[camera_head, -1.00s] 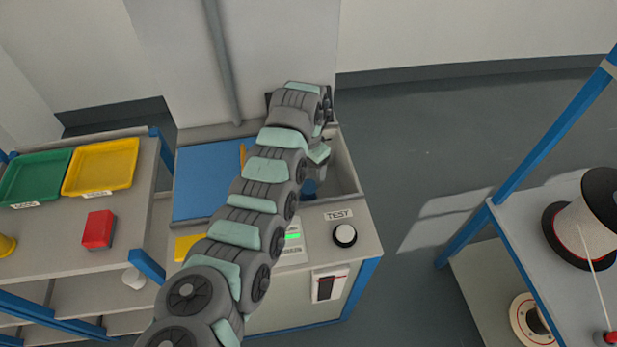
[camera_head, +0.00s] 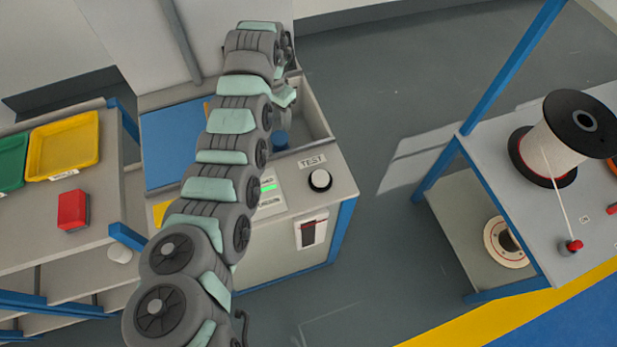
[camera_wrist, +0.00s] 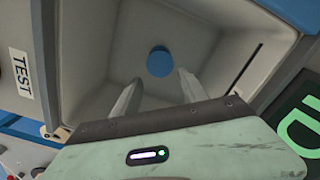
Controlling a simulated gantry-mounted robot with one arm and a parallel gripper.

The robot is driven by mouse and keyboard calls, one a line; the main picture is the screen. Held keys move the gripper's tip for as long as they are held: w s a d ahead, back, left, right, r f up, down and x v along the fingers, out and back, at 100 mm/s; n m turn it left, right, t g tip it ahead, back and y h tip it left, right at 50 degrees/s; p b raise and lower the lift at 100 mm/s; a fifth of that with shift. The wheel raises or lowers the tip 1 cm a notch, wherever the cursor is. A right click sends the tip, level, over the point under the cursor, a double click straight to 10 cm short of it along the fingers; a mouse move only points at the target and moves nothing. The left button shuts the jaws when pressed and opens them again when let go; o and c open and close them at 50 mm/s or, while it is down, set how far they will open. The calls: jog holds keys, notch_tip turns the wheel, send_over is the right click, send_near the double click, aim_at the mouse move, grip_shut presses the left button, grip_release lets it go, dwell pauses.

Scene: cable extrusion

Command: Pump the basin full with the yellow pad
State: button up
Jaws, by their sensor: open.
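The yellow pad (camera_head: 159,213) shows only in part at the front left of the test bench, left of my arm, which hides the rest. The grey basin (camera_head: 314,122) is sunk in the bench top at its right side. A round blue thing (camera_head: 281,140) is inside the basin; it also shows in the wrist view (camera_wrist: 160,62), just beyond the fingertips. My gripper (camera_wrist: 160,84) is open and points into the basin, with no object between its fingers. I cannot tell if any water is in the basin.
A black knob (camera_head: 320,180) marked TEST and a small green display (camera_head: 268,185) are on the bench front. A blue panel (camera_head: 170,150) lies left of my arm. A shelf with trays and a red box (camera_head: 73,210) stands left, a spool rack (camera_head: 545,215) right.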

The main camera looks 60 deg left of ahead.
grip_shut()
dwell(0.3)
dwell(1.0)
